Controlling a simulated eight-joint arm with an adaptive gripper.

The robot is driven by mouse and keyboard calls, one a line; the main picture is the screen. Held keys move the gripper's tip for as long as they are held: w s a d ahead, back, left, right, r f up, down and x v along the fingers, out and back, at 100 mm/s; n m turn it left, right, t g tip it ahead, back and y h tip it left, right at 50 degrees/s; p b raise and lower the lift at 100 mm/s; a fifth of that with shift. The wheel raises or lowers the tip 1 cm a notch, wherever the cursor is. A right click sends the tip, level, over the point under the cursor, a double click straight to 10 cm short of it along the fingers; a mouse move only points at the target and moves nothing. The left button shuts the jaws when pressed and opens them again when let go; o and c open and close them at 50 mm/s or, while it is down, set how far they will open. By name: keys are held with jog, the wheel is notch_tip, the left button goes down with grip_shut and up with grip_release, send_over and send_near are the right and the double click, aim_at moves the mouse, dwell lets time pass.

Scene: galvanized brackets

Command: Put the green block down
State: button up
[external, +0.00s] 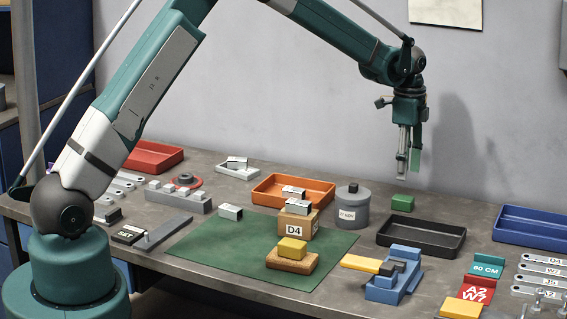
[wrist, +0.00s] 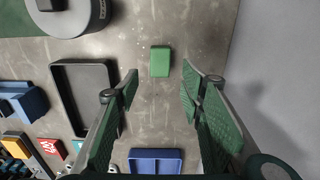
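The green block (external: 402,203) sits on the grey table between the grey cylinder and the black tray, toward the wall. In the wrist view the green block (wrist: 160,61) lies flat on the bare tabletop, between the lines of the two fingers and ahead of their tips. My gripper (external: 409,172) hangs pointing down above the block, with a clear gap between them. In the wrist view my gripper (wrist: 160,88) has its green-padded fingers spread apart, with only tabletop between them. It is open and empty.
The black tray (external: 421,238) and the grey cylinder (external: 348,208) stand close to the block. A blue tray (external: 530,229) is at the right and an orange tray (external: 293,189) at the left. The wall (external: 300,110) rises behind. Bare tabletop surrounds the block.

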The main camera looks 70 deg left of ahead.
jog(key=shift+r, duration=1.3)
jog(key=shift+r, duration=0.1)
jog(key=s+d+r+n+t, duration=0.3)
jog(key=s+d+r+n, duration=0.1)
jog(key=s+d+r, duration=1.7)
jog(key=s+d+r+n+t, duration=0.1)
jog(key=s+d, duration=0.2)
jog(key=s, duration=0.5)
jog(key=s+d+r+n+t, duration=0.1)
jog(key=s+d+r, duration=0.15)
jog(key=s, duration=0.45)
jog(key=s+d+f+n+t, duration=0.1)
jog(key=s+d+f, duration=0.2)
jog(key=s, duration=0.4)
jog(key=s+d+f+n+t, duration=0.1)
jog(key=s+d+f+n, duration=0.1)
jog(key=s, duration=0.6)
jog(key=shift+d+f, duration=0.5)
jog(key=shift+f, duration=0.15)
